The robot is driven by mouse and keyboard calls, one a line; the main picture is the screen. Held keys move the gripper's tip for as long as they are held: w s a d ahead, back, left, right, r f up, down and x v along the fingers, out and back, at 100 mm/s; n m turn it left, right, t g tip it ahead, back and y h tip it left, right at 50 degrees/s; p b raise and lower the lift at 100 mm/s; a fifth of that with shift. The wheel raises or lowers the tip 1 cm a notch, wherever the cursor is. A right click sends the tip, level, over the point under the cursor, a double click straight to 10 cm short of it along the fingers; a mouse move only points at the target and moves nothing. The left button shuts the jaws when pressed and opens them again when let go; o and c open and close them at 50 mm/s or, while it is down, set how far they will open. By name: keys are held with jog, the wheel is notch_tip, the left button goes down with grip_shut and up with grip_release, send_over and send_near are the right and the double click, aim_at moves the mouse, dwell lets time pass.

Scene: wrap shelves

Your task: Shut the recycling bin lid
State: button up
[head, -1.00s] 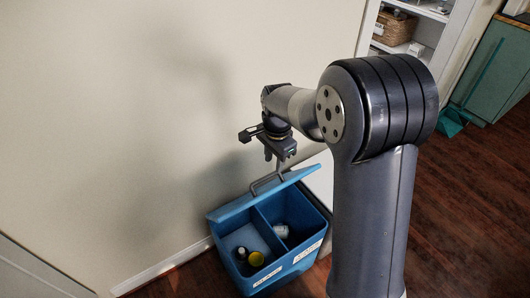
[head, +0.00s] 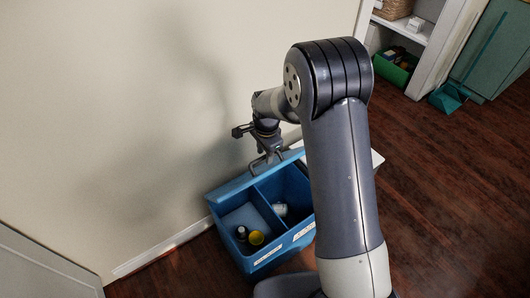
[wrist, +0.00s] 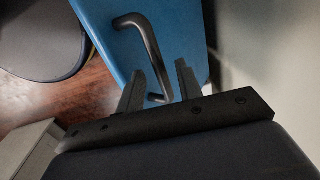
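The blue recycling bin (head: 277,258) stands on the floor by the wall, with two open compartments. Its lid (head: 232,189) is raised, tilted up at the wall side. The lid's dark bar handle (head: 258,168) sticks up from it. My gripper (head: 270,153) is at the handle, pointing down. In the wrist view the lid (wrist: 186,30) fills the upper middle and the handle (wrist: 146,37) runs down between the two fingers of my gripper (wrist: 159,72). The fingers are apart, with gaps beside the bar. Whether a finger touches the bar is unclear.
A yellow item (head: 256,238) and a dark bottle (head: 241,232) lie in the left compartment, a white can (head: 280,209) in the right one. The wall (head: 150,120) is close behind the bin. Wooden floor (head: 450,200) is free at right; shelves stand at the back.

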jog(key=shift+f, duration=0.1)
jog(key=shift+c, duration=0.5)
grip_shut()
